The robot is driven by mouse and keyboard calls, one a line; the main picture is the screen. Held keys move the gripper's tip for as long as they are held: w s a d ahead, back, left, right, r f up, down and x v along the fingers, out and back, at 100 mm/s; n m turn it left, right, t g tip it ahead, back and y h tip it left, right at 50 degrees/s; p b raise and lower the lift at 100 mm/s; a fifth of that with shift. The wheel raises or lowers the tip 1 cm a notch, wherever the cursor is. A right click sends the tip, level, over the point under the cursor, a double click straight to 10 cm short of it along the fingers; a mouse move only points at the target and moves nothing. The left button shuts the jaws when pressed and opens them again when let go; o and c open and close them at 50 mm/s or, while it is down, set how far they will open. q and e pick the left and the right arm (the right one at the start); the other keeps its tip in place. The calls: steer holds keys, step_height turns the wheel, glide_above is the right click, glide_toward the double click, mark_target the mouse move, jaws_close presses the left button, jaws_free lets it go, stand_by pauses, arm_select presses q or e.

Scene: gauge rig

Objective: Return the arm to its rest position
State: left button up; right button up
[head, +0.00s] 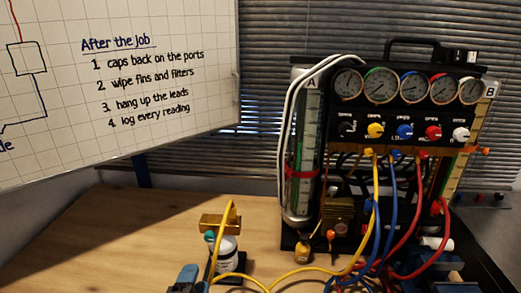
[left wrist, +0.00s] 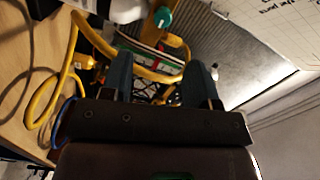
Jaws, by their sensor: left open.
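The yellow hose (head: 217,245) also runs over the brass block (head: 215,223) by the bottle in the head view.
The gauge rig (head: 385,130) stands on the wooden bench (head: 110,235) at right, with yellow, blue and red hoses looping in front. A whiteboard (head: 150,90) hangs at upper left before the blinds. The bench's left part is clear.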

arm_select(q)
steer(key=s+a+f+n+g, duration=0.6)
steer(key=s+a+f+n, duration=0.4)
steer(key=s+f+n, duration=0.3)
step_height(320, 180, down, 3)
steer(key=shift+s+a+r+n, duration=0.2)
steer(key=shift+s+a+n, duration=0.15)
steer(key=shift+n, duration=0.25)
